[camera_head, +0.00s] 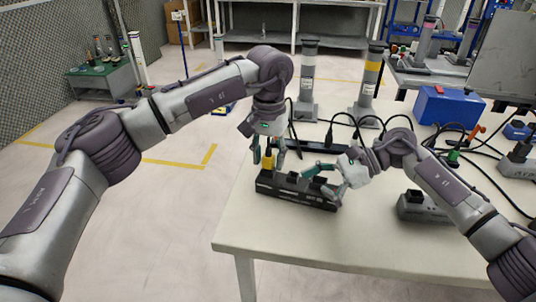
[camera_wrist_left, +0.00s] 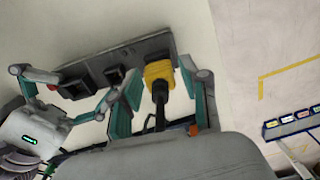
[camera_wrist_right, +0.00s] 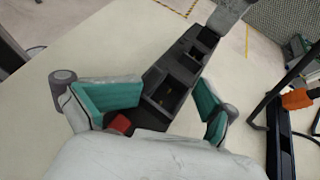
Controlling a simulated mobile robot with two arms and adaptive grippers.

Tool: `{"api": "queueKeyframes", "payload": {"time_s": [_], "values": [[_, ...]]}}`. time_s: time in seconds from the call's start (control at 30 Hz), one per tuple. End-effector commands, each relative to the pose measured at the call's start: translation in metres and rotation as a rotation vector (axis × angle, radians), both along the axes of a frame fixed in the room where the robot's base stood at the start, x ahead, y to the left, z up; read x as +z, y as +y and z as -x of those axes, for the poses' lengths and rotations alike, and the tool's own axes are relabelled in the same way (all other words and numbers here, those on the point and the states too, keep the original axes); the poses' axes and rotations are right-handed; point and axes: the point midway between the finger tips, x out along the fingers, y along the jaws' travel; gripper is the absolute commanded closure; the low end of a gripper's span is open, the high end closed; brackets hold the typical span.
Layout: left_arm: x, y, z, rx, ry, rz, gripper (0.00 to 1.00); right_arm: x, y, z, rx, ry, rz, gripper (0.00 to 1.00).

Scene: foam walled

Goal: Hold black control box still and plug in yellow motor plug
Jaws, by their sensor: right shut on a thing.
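The black control box (camera_head: 297,194) lies near the table's front left, with a red button (camera_wrist_right: 120,123) and square sockets on top. The yellow motor plug (camera_head: 268,160) stands at the box's left end; it also shows in the left wrist view (camera_wrist_left: 158,70), its black cable toward me. How deep it sits is unclear. My left gripper (camera_head: 267,152) is over that end, its fingers (camera_wrist_left: 161,85) on both sides of the plug with small gaps. My right gripper (camera_head: 322,176) is shut on the box near its red-button end, as the right wrist view (camera_wrist_right: 158,100) shows.
The white table (camera_head: 300,245) is bare in front of the box. Behind stand two grey posts (camera_head: 307,75) and a long black bar (camera_head: 315,145). To the right are a grey device (camera_head: 420,205), a blue case (camera_head: 448,105) and loose black cables.

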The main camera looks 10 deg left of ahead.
Motion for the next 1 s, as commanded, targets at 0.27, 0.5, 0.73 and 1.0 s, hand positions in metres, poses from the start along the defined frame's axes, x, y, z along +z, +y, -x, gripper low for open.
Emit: {"api": "queueKeyframes", "payload": {"time_s": [0.27,0.5,0.73,1.0], "values": [[-0.002,0.0,0.0,0.0,0.001,0.0,0.44,-0.02,-0.005,0.004,0.004,0.016,0.033,0.36],[0.017,0.0,0.0,0.001,-0.005,0.002,0.44,-0.02,-0.005,0.004,0.004,0.016,0.033,0.36],[0.066,0.0,0.002,0.0,-0.007,0.001,0.44,-0.02,-0.004,0.004,0.004,0.016,0.033,0.36],[0.111,0.0,0.004,0.001,-0.006,0.001,0.44,-0.02,-0.004,0.004,0.004,0.016,0.033,0.36]]}}
